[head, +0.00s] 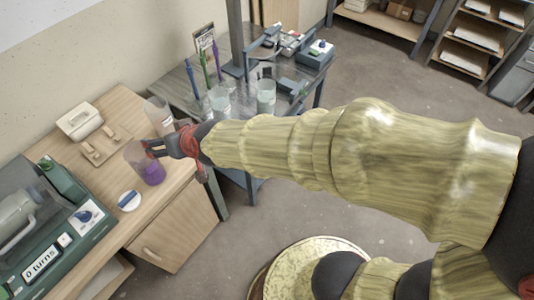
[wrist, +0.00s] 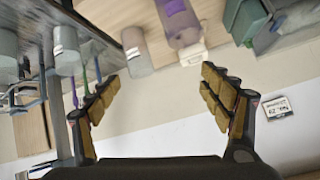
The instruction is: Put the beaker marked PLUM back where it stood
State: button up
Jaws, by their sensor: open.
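A clear beaker with purple liquid (head: 152,172) stands upright on the wooden cabinet top in the head view. In the wrist view this purple beaker (wrist: 178,20) is at the top, with a pale label I cannot read. My gripper (head: 150,147) is open, its fingertips overlapping the beaker's upper right side in the head view. In the wrist view the open gripper (wrist: 162,85) has nothing between its fingers, and the beaker lies beyond the tips. I cannot tell whether a finger touches it. Another beaker (head: 159,112) stands behind, partly hidden by my gripper.
A green machine (head: 50,240) reading "0 turns" stands at the left. A white-and-blue disc (head: 129,201) lies near the cabinet's front edge. A white box on a wooden board (head: 80,122) is behind. The glass table holds two beakers (head: 220,100) (head: 266,95) and several coloured rods.

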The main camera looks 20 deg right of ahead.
jog(key=s+d+r+m+g+h, duration=0.1)
jog(key=s+d+r+h, duration=0.1)
jog(key=s+d, duration=0.8)
jog(key=s+d+r+g+h, duration=0.2)
jog(key=s+d+r, duration=0.1)
jog(key=s+d, duration=0.7)
jog(key=d, duration=0.4)
jog(key=shift+m+g+h, duration=0.3)
jog(key=shift+m+h, duration=0.1)
jog(key=shift+c, duration=0.8)
